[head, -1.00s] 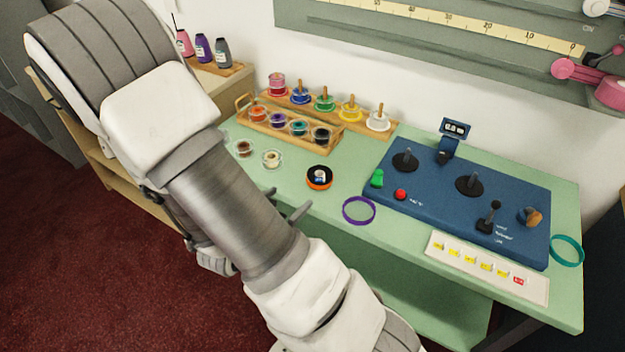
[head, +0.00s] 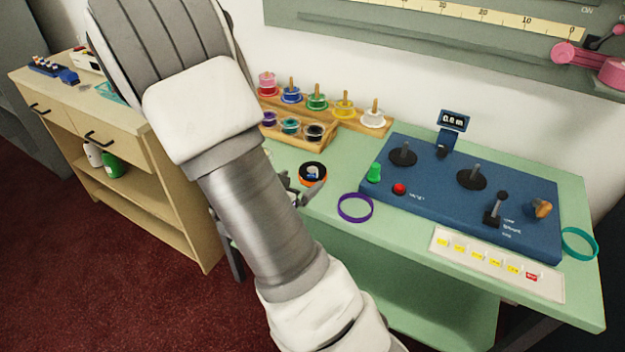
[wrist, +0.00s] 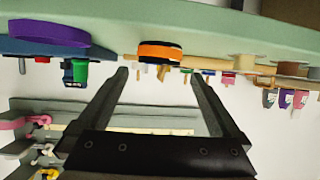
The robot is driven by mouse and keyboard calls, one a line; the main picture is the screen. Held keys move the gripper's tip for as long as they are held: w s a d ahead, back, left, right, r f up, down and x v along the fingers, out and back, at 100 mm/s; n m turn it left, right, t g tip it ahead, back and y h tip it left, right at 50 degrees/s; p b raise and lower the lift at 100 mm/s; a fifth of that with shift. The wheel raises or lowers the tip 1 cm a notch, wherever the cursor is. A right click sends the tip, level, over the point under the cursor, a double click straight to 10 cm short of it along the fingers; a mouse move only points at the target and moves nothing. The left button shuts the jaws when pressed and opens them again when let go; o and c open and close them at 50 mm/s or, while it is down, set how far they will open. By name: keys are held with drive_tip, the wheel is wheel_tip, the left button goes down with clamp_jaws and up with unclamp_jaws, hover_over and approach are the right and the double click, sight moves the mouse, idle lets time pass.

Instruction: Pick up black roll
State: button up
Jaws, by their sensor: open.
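A roll with a black top and an orange lower band (head: 312,173) lies flat on the green counter; it also shows upside down in the wrist view (wrist: 160,51). A small black spool (head: 314,132) sits at the right end of the wooden tray's front row. I cannot tell for certain which one is the black roll. My gripper (wrist: 159,76) is open and empty, its fingers spread below the black-and-orange roll in the wrist view. In the head view its fingertips show close to that roll, on the near side, and the arm hides the rest of the gripper.
A purple ring (head: 356,207) lies right of the roll. A blue control panel (head: 420,202) with knobs and a lever stands beyond it. Several coloured spools stand on the wooden rack (head: 345,121) behind. A teal ring (head: 579,243) is at the far right. My arm covers the counter's left part.

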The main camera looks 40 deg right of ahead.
sight(308, 174)
drive_tip(key=x, duration=0.2)
drive_tip(key=shift+w+d+f, duration=0.15)
drive_tip(key=shift+w+d, duration=0.05)
drive_tip(key=shift+d, duration=0.15)
drive_tip(key=b+x, duration=0.2)
drive_tip(key=x, duration=0.2)
drive_tip(key=shift+d+f, duration=0.15)
drive_tip(key=shift+f, duration=0.1)
drive_tip(key=shift+w+d, duration=0.2)
drive_tip(key=shift+d, duration=0.15)
drive_tip(key=c, duration=1.1)
drive_tip(key=shift+c, duration=0.2)
